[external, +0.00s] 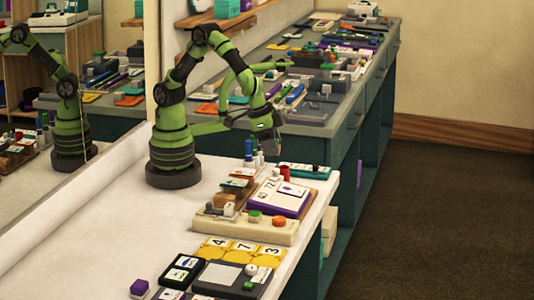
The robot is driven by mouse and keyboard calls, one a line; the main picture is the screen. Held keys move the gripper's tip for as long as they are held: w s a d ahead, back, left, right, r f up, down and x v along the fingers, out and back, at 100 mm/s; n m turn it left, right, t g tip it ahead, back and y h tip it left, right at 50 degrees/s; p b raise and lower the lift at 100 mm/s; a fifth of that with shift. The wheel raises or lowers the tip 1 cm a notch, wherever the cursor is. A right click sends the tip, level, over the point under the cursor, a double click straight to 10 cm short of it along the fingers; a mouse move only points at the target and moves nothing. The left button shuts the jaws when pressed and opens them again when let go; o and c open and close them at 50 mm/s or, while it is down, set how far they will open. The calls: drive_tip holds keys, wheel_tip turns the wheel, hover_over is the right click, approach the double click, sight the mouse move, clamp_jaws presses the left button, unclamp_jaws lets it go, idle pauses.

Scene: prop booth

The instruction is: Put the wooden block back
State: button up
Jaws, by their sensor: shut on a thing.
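My gripper (274,147) hangs at the end of my green and black arm, above the far part of the white table, near the small upright blue and white items. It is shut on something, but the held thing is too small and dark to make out. A small brown block-like piece (222,200) sits on a cream tray (240,232), beside small grey pieces. I cannot tell whether it is the wooden block of the task. The gripper is apart from this tray, higher and farther back.
A red cylinder (285,174) and a purple-edged board (281,200) stand below the gripper. Upright blue markers (248,150) are close to its left. Yellow number cards (243,252) and a grey board (220,276) lie nearer. The white table's left part is clear. A mirror at left reflects my arm.

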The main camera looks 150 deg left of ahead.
drive_tip(key=s+a+f+n+g, duration=0.1)
drive_tip(key=a+f+n, duration=0.15)
drive_tip(key=a, duration=0.25)
drive_tip(key=s+a+f+n, duration=0.1)
drive_tip(key=s+a+n, duration=0.1)
drive_tip(key=a+n, duration=0.15)
drive_tip(key=n+g, duration=0.2)
drive_tip(key=n, duration=0.4)
hover_over(315, 184)
drive_tip(key=d, duration=0.1)
drive_tip(key=shift+y, duration=0.4)
drive_tip(key=f, duration=0.8)
drive_tip(key=shift+w+d+f, duration=0.15)
drive_tip(key=shift+w+d, duration=0.05)
drive_tip(key=shift+w, duration=0.1)
drive_tip(key=shift+w+f, duration=0.1)
drive_tip(key=shift+f, duration=2.4)
drive_tip(key=o, duration=0.8)
drive_tip(key=shift+f, duration=0.15)
drive_tip(key=shift+o, duration=0.2)
drive_tip(key=v, duration=1.2)
